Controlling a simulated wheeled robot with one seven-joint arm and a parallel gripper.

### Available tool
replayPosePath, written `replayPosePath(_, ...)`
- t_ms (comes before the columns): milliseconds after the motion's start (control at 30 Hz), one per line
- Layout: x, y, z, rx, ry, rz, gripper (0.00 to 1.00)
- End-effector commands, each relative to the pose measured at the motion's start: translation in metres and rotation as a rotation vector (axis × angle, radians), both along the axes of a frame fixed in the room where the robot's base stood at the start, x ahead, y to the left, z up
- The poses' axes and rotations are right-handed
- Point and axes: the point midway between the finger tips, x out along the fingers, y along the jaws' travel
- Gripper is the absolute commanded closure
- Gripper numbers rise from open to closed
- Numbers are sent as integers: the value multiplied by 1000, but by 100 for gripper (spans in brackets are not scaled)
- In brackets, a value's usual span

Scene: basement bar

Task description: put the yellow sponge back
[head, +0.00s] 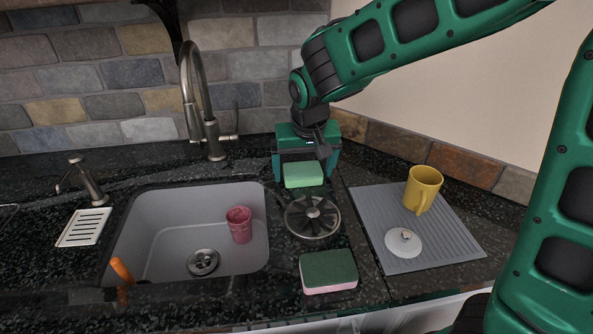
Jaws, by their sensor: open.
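No sponge in the head view looks clearly yellow. A light green sponge (303,175) lies on the dark counter behind the sink's right side. My gripper (305,176) points down over it, open, with one finger on each side of the sponge. I cannot tell whether the fingers touch it. A second sponge (328,270), dark green on top and pink below, lies near the counter's front edge. A white slotted dish (84,227) lies empty on the counter left of the sink. A round dark metal piece with spokes (312,217) lies between the two sponges.
The grey sink (165,215) holds a red cup (239,224); an orange handle (121,271) is at its front left. A tall faucet (200,110) and soap pump (88,185) stand behind. A grey mat (445,240) carries a yellow mug (422,189) and white lid (403,242).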

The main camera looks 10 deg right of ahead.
Motion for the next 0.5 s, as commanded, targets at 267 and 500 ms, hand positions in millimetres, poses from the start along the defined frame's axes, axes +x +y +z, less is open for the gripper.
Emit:
replayPosePath(267, -12, 1, 44, 4, -6, 2, 8)
replayPosePath(500, -26, 1, 87, 3, -5, 1, 8)
